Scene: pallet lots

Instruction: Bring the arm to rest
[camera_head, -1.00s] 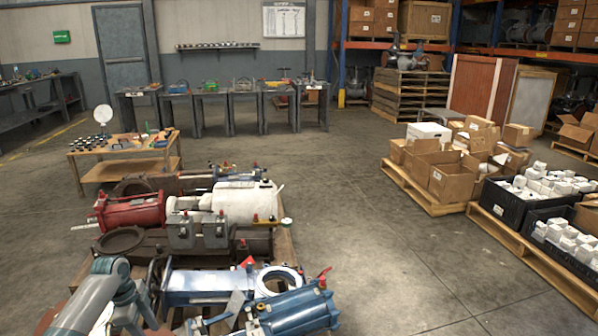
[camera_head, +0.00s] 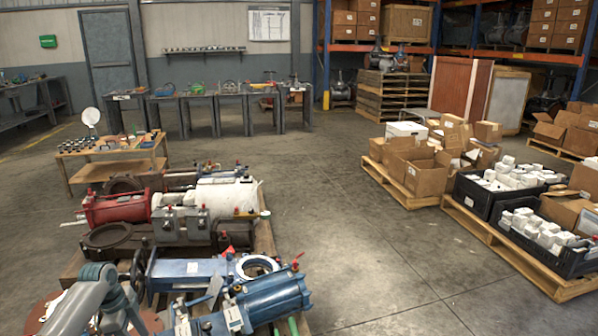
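My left arm (camera_head: 88,292) comes in at the lower left, bent at an elbow, with its far links pointing down toward the bottom edge. Its gripper is not visible. My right arm and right gripper are not in view. The arm shows in front of a pallet loaded with valves and cylinders. I cannot tell whether it touches any of them.
On the near pallet lie a blue cylinder (camera_head: 268,300), a red cylinder (camera_head: 117,208) and a white cylinder (camera_head: 228,195). A wooden table (camera_head: 112,168) stands behind. Pallets with cardboard boxes (camera_head: 428,176) and black crates (camera_head: 545,258) stand right. The middle floor is clear.

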